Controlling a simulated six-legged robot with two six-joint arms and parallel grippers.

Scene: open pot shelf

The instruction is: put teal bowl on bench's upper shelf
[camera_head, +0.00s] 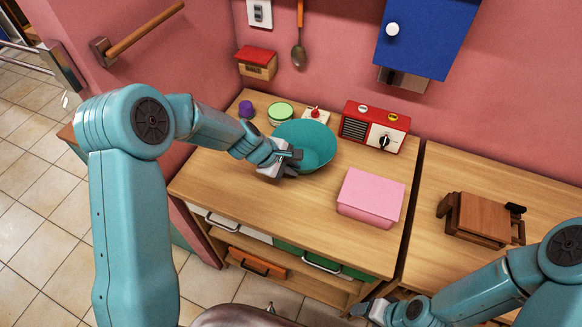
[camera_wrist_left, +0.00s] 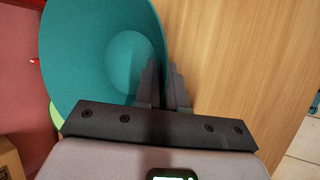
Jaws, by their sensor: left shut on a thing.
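The teal bowl (camera_head: 313,147) is at the back middle of the wooden bench top (camera_head: 270,205) in the head view, its open side showing. My left gripper (camera_head: 291,158) is shut on the bowl's near left rim. In the left wrist view the bowl (camera_wrist_left: 75,50) fills the upper left, and the fingers (camera_wrist_left: 162,85) pinch its right edge. I cannot tell whether the bowl touches the bench top. My right gripper (camera_head: 368,308) is low at the bottom, in front of the bench; its fingers are too small to read.
A red radio (camera_head: 375,127), a pink box (camera_head: 370,198), a green-lidded container (camera_head: 280,112) and a purple item (camera_head: 246,108) stand on the bench. A blue cabinet (camera_head: 428,38) hangs above. A brown wooden object (camera_head: 480,217) sits on the right-hand table. The bench's front left top is clear.

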